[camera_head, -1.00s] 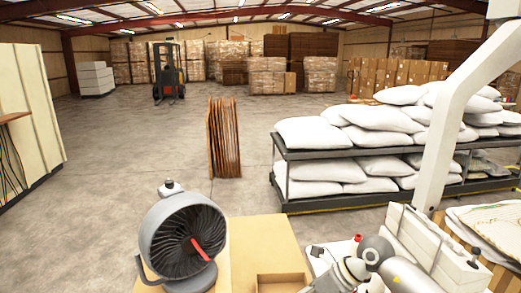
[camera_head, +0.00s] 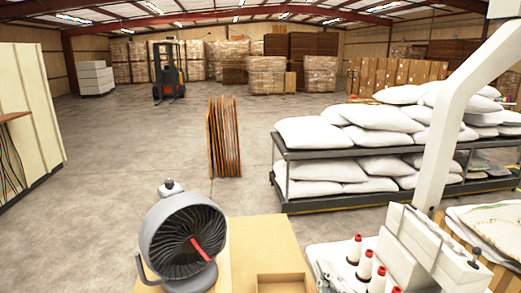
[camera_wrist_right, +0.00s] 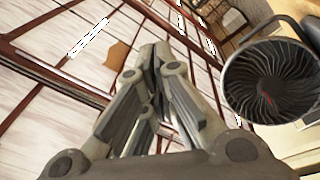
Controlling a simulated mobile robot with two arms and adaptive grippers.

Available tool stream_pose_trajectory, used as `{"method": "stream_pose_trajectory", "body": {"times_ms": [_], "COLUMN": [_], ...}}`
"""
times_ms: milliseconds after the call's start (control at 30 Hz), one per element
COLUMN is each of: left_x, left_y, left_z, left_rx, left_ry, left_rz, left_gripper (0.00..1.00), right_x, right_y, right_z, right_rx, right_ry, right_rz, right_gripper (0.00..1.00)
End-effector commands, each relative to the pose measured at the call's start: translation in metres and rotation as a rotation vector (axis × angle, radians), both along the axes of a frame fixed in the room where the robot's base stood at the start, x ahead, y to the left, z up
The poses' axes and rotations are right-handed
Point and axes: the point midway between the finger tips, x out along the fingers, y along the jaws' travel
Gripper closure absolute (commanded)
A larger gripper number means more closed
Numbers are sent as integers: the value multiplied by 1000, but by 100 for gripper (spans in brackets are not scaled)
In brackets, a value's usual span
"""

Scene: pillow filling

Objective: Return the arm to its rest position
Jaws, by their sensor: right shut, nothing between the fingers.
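My right gripper (camera_head: 324,270) shows only in part at the bottom edge of the head view, beside the spools and right of the wooden table. In the right wrist view my right gripper (camera_wrist_right: 155,55) fills the middle, its fingers together with nothing between them. It points up towards the ceiling. My left gripper is not in view.
A round grey fan (camera_head: 183,240) stands on the wooden table (camera_head: 248,240); the fan also shows in the right wrist view (camera_wrist_right: 268,85). Red-and-white thread spools (camera_head: 364,264) stand by a white sewing machine (camera_head: 420,245). Pillows (camera_head: 315,133) fill a rack (camera_head: 300,207) behind.

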Motion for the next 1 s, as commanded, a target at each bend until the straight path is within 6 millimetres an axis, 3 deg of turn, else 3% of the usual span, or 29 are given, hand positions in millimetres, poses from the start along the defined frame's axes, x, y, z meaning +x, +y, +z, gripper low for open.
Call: {"method": "stream_pose_trajectory", "body": {"times_ms": [100,200,400,600,800,1000], "left_x": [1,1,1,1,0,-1], "left_y": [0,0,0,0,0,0], "left_z": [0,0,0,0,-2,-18], "left_rx": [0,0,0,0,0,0], "left_ry": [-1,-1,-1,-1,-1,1], "left_rz": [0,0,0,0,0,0], "left_gripper": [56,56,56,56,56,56], "right_x": [-22,-52,-136,-218,-285,-269], "right_y": [-34,-55,-73,-70,-61,-59], "right_z": [-52,-98,-178,-218,-239,-305], "right_rx": [158,272,449,543,593,582], "right_ry": [235,443,856,1171,1417,1423], "right_rz": [-133,-237,-400,-493,-547,-550], "right_gripper": [100,100,100,100,100,100]}}
